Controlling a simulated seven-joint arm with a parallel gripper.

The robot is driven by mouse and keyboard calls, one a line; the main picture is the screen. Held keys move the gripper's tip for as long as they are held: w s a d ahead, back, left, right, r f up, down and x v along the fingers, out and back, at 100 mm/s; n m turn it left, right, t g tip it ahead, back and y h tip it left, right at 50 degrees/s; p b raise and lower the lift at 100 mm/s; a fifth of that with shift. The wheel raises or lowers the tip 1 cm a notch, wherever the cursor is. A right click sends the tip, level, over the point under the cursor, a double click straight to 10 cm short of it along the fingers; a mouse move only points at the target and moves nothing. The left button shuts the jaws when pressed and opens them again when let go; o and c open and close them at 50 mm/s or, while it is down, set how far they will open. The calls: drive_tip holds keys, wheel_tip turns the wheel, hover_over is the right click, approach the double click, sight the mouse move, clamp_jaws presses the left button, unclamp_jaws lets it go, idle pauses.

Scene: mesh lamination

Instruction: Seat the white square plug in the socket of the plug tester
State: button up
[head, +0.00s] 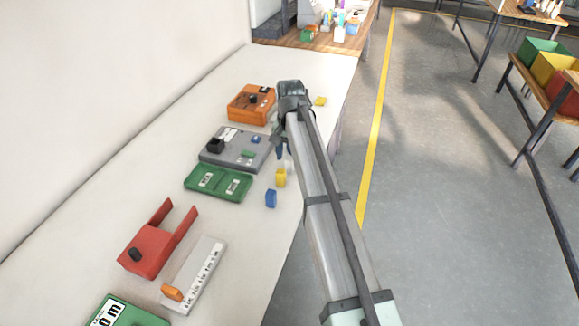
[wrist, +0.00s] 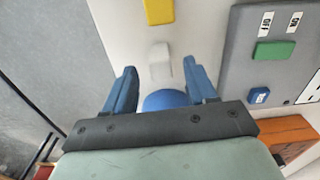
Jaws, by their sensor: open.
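The small white square plug (wrist: 160,62) lies on the pale bench. In the wrist view it shows between the tips of my gripper (wrist: 159,68), with a gap on both sides. The two blue fingers are apart and hold nothing. In the head view my gripper (head: 282,150) is over the bench's right side, and the arm hides much around it. A grey box (wrist: 235,75) with ON and OFF labels, a green switch and a blue part is right of the gripper in the wrist view; it is also in the head view (head: 226,158). I cannot tell which device is the plug tester.
A yellow block (wrist: 159,10) lies just beyond the plug. A blue block (head: 271,198) lies nearer on the bench. An orange device (head: 243,108) stands behind the grey box, a green one (head: 220,183) in front. A red fixture (head: 150,250) stands nearer. The bench's right edge is close.

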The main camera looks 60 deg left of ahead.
sight(289, 158)
wheel_tip(289, 158, down, 4)
drive_tip(key=shift+s+f, duration=0.1)
drive_tip(key=shift+c, duration=0.2)
clamp_jaws()
idle(0.4)
